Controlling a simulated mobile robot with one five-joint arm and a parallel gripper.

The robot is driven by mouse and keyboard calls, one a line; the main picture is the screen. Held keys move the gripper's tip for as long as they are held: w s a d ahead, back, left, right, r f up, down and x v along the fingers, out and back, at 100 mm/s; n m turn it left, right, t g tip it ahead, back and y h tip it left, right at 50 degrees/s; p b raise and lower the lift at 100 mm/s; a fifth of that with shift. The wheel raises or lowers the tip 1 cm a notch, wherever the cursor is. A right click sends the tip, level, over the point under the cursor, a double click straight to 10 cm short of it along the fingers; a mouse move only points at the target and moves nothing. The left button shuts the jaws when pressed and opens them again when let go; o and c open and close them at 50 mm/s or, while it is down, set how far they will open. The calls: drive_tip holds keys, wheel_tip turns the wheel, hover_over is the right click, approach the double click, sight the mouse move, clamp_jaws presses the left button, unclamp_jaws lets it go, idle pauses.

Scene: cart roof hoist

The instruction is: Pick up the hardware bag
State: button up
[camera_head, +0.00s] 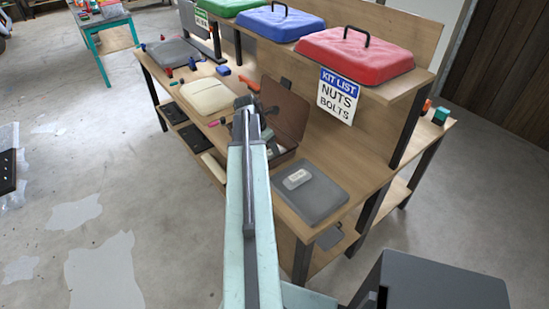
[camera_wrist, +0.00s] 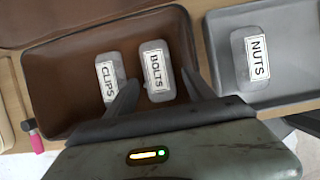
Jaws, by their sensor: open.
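Three small clear bags with white labels show in the wrist view. The CLIPS bag (camera_wrist: 106,72) and the BOLTS bag (camera_wrist: 155,68) lie inside an open brown case (camera_wrist: 60,92). The NUTS bag (camera_wrist: 256,56) lies on a grey tray or lid (camera_wrist: 290,88) to the right; it also shows in the head view (camera_head: 297,178). My gripper (camera_wrist: 162,86) is open and empty, its fingers spread over the case around the lower end of the BOLTS bag. Contact cannot be told. In the head view my gripper (camera_head: 247,104) and arm hide part of the case (camera_head: 286,108).
The wooden workbench (camera_head: 262,190) holds a closed cream lid (camera_head: 208,96) and a dark grey lid (camera_head: 172,53) further left. A shelf above carries green, blue and red lids (camera_head: 355,55). A NUTS BOLTS sign (camera_head: 338,95) hangs below. The floor at left is open.

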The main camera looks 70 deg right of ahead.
drive_tip(key=b+x, duration=0.4)
drive_tip(key=x, duration=0.1)
drive_tip(key=shift+d+f+b, duration=0.15)
drive_tip(key=shift+d+b, duration=0.05)
drive_tip(key=shift+b, duration=0.2)
drive_tip(key=shift+r, duration=0.2)
drive_tip(key=shift+c, duration=0.3)
drive_tip(key=c, duration=1.2)
